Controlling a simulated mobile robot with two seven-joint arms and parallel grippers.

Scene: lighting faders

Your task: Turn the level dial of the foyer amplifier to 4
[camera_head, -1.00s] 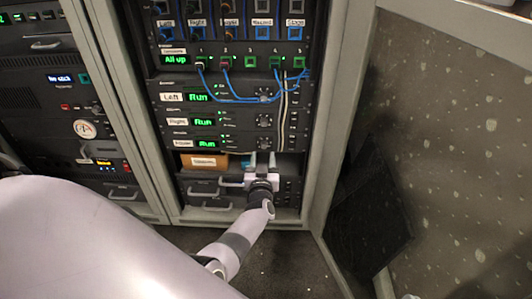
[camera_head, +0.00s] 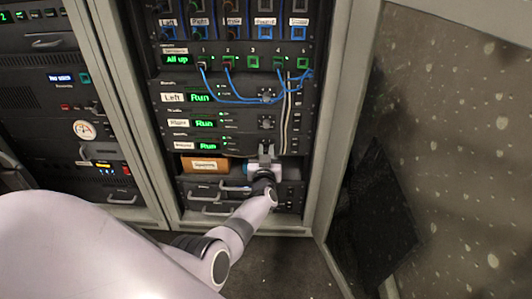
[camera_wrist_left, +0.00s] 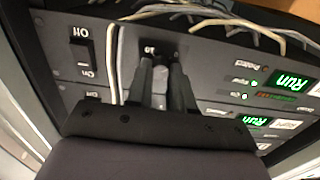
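Three amplifiers with green "Run" displays are stacked in the middle rack. The lowest (camera_head: 208,146) has a label too blurred to read for certain. My left gripper (camera_head: 266,150) is in front of that lowest unit's dial, hiding most of it. In the left wrist view, where the panel appears upside down, its two dark fingers (camera_wrist_left: 161,68) point at the panel by the dial's scale markings. My right gripper is not in view.
Dials of the upper amplifier (camera_head: 266,95) and middle amplifier (camera_head: 266,122) are just above the gripper. Blue cables (camera_head: 238,99) hang higher up. A brown box (camera_head: 205,164) sits left of the gripper. Drawer handles (camera_head: 210,193) project below. An open speckled door (camera_head: 455,150) stands right.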

